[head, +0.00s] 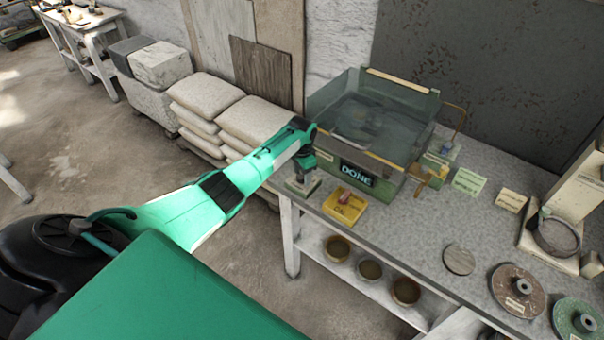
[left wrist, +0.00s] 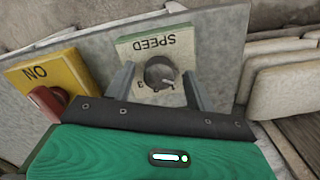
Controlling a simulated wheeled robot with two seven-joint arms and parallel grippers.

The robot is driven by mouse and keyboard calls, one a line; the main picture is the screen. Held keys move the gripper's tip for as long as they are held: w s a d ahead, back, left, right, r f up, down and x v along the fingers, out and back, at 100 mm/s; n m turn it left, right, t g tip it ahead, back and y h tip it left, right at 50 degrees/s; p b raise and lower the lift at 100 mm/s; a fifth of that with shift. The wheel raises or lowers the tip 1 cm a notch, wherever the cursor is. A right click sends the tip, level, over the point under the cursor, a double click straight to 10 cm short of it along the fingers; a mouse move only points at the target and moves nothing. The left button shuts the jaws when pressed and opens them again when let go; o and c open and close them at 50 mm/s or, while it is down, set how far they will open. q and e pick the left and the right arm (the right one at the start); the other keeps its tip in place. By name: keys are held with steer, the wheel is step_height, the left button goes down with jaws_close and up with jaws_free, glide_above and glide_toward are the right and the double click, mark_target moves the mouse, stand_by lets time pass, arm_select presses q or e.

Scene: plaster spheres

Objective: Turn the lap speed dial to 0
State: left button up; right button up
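The lap speed dial is a round grey knob (left wrist: 159,73) on a pale plate with a green edge marked SPEED, upside down in the left wrist view. A light pointer mark shows toward the knob's lower right; the small scale figures are hard to read. In the head view the dial's plate (head: 302,186) sits at the table's left front corner, with the knob hidden by my gripper. My left gripper (head: 304,164) is over it, pointing down. In the left wrist view its two fingers (left wrist: 160,88) stand apart on either side of the knob, with gaps visible. My right gripper is not in view.
A yellow ON switch box (head: 344,207) with a red part is beside the dial. A glass-walled tank (head: 372,115) with a DONE sign stands behind. Stacked sacks (head: 210,105) are left of the table. Discs (head: 519,290) lie to the right.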

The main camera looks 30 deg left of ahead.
mark_target(302, 175)
arm_select(q)
step_height(302, 175, up, 14)
steer(key=b, duration=0.3)
stand_by(0.5)
steer(key=shift+f, duration=0.1)
